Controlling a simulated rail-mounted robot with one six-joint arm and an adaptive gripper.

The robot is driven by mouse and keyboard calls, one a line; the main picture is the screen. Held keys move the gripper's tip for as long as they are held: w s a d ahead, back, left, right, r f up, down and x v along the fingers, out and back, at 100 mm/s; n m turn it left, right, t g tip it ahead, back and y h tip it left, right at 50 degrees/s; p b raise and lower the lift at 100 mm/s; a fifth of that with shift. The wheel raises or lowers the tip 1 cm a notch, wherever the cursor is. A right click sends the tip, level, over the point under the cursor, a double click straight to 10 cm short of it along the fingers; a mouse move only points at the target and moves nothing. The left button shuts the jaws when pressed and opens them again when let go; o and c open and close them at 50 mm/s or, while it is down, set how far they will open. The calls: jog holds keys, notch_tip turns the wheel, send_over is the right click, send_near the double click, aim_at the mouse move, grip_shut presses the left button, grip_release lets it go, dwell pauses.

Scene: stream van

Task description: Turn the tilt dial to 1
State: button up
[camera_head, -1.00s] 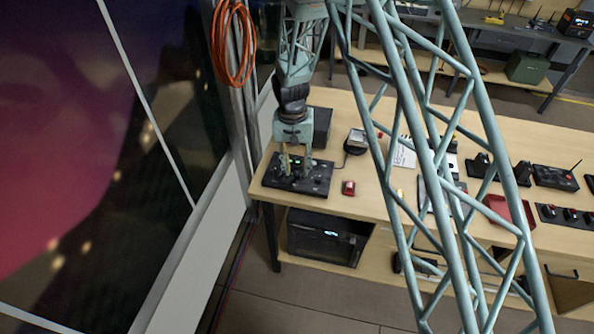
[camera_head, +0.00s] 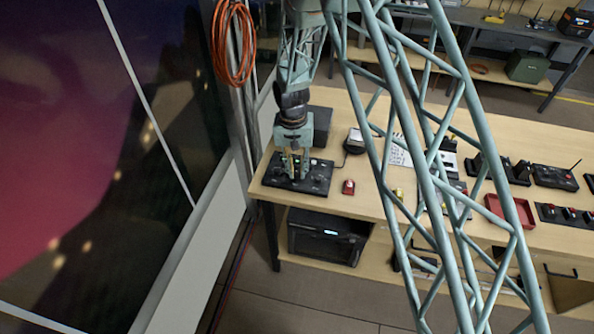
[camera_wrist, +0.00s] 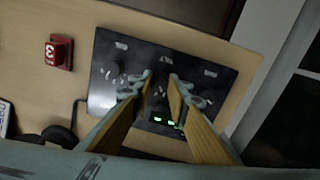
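The black control panel (camera_head: 318,180) lies near the left end of the wooden table. In the wrist view the panel (camera_wrist: 104,92) shows dark knobs, small labels too blurred to read, and lit green displays (camera_wrist: 165,121). I cannot tell which knob is the tilt dial or read its setting. My gripper (camera_head: 296,174) points down over the panel's middle. In the wrist view my gripper (camera_wrist: 161,77) has a narrow dark gap between its fingertips, over the middle of the panel's knobs. Whether a knob sits in that gap, touched or not, I cannot tell.
A red block (camera_head: 348,187) stands just right of the panel; it also shows in the wrist view (camera_wrist: 59,52). A dark box (camera_head: 321,125) and a small meter (camera_head: 356,139) stand behind. A red tray (camera_head: 510,210) and other gear lie further right. The large screen (camera_head: 90,160) is at left.

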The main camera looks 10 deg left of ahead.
aim_at(295, 174)
jog(key=shift+n+b, duration=0.45)
jog(key=shift+n, duration=0.05)
jog(key=shift+n+b, duration=0.85)
jog(key=shift+n, duration=0.25)
jog(key=shift+n+b, duration=0.7)
jog(key=shift+n, duration=0.7)
jog(key=o, duration=0.9)
jog(key=shift+r, duration=0.1)
jog(key=shift+s+a+r, duration=0.1)
jog(key=shift+a+r, duration=0.05)
jog(key=shift+r, duration=2.85)
jog(key=shift+s+a+r, duration=0.1)
jog(key=shift+r, duration=2.85)
